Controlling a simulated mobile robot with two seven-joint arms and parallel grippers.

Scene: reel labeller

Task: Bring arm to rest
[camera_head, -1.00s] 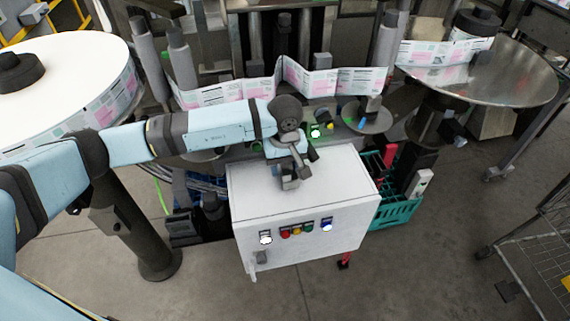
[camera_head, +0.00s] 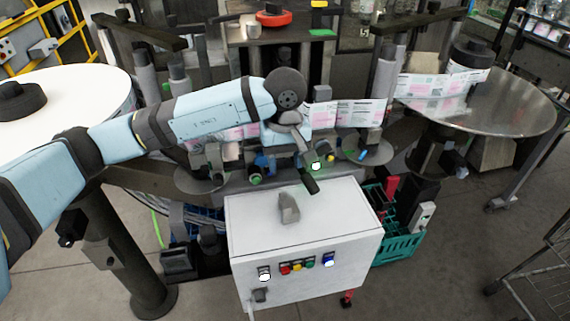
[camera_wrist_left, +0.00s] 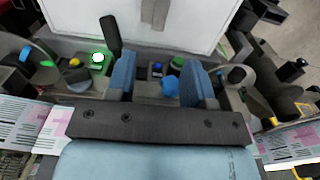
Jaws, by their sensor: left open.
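My left arm comes in from the left in the head view. Its gripper (camera_head: 292,148) hangs over the labeller's control strip, behind the white cabinet (camera_head: 345,215). In the left wrist view the two blue-grey fingers of the gripper (camera_wrist_left: 162,82) stand wide apart with nothing held between them. A grey handle (camera_head: 289,208) stands on the cabinet top, clear of the gripper, and also shows in the wrist view (camera_wrist_left: 155,14). A black lever (camera_head: 309,183) lies beside a lit green button (camera_head: 316,166). My right gripper is in neither view.
A large white reel (camera_head: 75,90) stands at left and a metal disc table (camera_head: 515,95) at right. The label web (camera_head: 355,112) runs behind my gripper. A green crate (camera_head: 403,240) and a wire cart (camera_head: 540,250) stand at right. The front floor has free room.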

